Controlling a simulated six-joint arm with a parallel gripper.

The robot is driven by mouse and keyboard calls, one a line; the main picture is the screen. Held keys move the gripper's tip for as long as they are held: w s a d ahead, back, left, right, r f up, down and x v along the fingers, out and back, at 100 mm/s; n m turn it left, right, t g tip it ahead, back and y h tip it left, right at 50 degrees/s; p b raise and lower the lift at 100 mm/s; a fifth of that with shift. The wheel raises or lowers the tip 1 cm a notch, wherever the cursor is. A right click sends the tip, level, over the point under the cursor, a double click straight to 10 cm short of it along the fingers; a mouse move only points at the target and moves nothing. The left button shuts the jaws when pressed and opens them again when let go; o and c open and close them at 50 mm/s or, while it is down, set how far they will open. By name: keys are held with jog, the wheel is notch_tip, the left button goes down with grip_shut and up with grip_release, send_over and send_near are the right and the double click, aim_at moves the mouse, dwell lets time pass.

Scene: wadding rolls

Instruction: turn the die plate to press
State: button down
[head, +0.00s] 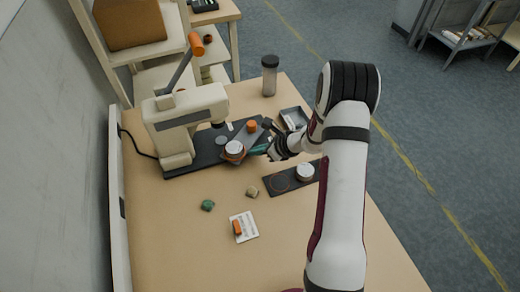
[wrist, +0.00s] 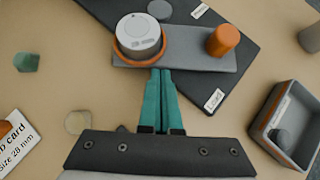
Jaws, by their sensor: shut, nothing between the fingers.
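The die plate (head: 243,139) is a grey bar over the dark base of the cream press (head: 185,122). One end has an orange ring with a white-topped die (head: 234,147); the other has an upright orange knob (head: 252,126). In the wrist view the plate (wrist: 182,59) lies crosswise, the die (wrist: 139,37) at left and the knob (wrist: 223,40) at right. My gripper (wrist: 161,72) is shut and empty. Its green fingertips are at the plate's near edge, between die and knob; I cannot tell whether they touch. A "Load" label (wrist: 214,100) is on the base near the knob end.
The press lever has an orange grip (head: 196,44). A dark holder (head: 279,183) with another white die (head: 305,171) lies in front. A grey bin (head: 293,118) and bottle (head: 269,76) stand behind. A job card (head: 245,225), green lump (head: 207,205) and beige lump (head: 251,191) lie nearer.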

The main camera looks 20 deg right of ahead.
aim_at(236, 147)
jog(key=shift+w+a+m+t+h, duration=0.2)
jog(key=shift+a+m+t+h, duration=0.3)
jog(key=shift+a+m, duration=0.4)
jog(key=shift+w+a, duration=0.4)
jog(key=shift+a, duration=0.2)
jog(key=shift+w+a, duration=0.35)
jog(key=shift+a, duration=0.25)
jog(key=shift+w+a, duration=0.6)
jog(key=shift+a, duration=0.05)
jog(key=shift+w+a, duration=0.15)
jog(key=shift+w, duration=0.1)
